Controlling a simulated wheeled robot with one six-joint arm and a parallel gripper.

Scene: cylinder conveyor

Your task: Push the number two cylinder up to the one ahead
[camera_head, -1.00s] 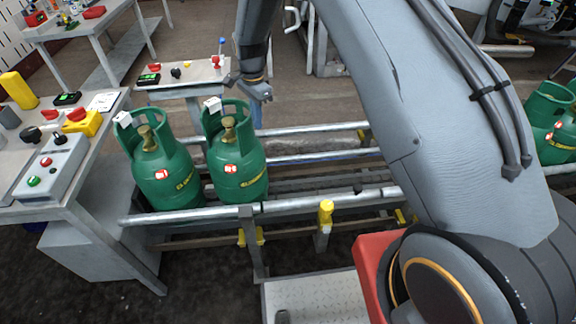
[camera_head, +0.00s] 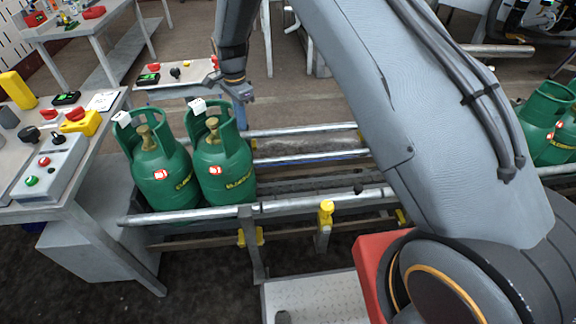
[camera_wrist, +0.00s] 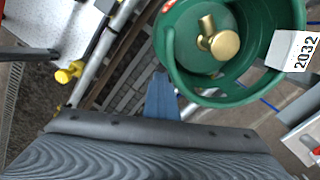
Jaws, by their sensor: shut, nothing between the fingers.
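Two green gas cylinders with brass valves stand upright on the rail conveyor. The left cylinder (camera_head: 160,180) is at the conveyor's left end. The right cylinder (camera_head: 225,172) stands close beside it, with their bodies seeming to meet; I cannot tell whether they touch. My gripper (camera_head: 238,93) is shut and empty at the upper right of the right cylinder's collar.
The conveyor rails (camera_head: 310,204) are clear to the right of the pair. More green cylinders (camera_head: 548,115) stand at the far right. A table with a button box (camera_head: 48,165) is at the left, and a small table (camera_head: 180,75) stands behind the conveyor.

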